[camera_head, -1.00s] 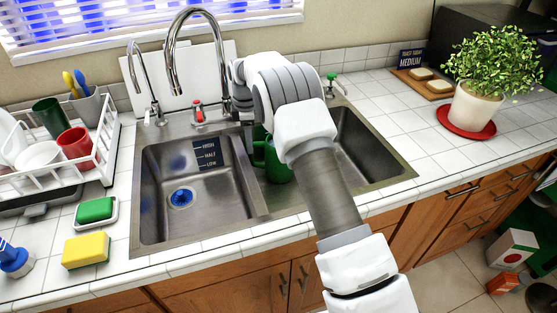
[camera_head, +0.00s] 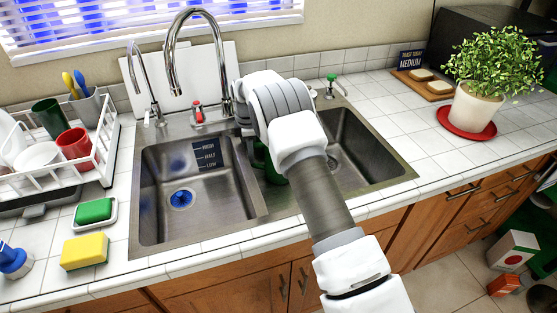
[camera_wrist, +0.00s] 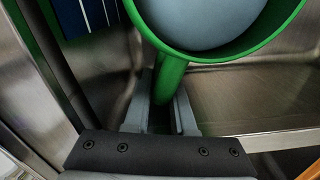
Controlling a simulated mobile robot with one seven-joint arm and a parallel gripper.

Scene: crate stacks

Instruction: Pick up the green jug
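The green jug (camera_head: 275,171) stands upright in the sink area near the divider between the two basins. In the camera_head view my arm hides much of it, along with my gripper. In the camera_wrist view the jug's round green rim (camera_wrist: 222,55) and pale grey inside fill the top. Its handle points toward my gripper (camera_wrist: 163,105). The two grey fingers lie close on either side of the handle, with little gap, and look shut on it. The lower part of the handle and the jug's base are hidden.
The steel sink (camera_head: 200,225) has a left basin with a blue drain and a level card (camera_head: 206,153). A tall faucet (camera_head: 172,60) stands behind. A dish rack (camera_head: 105,150) and yellow sponge (camera_head: 85,251) are at left, a potted plant (camera_head: 478,105) at right. The right counter has free room.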

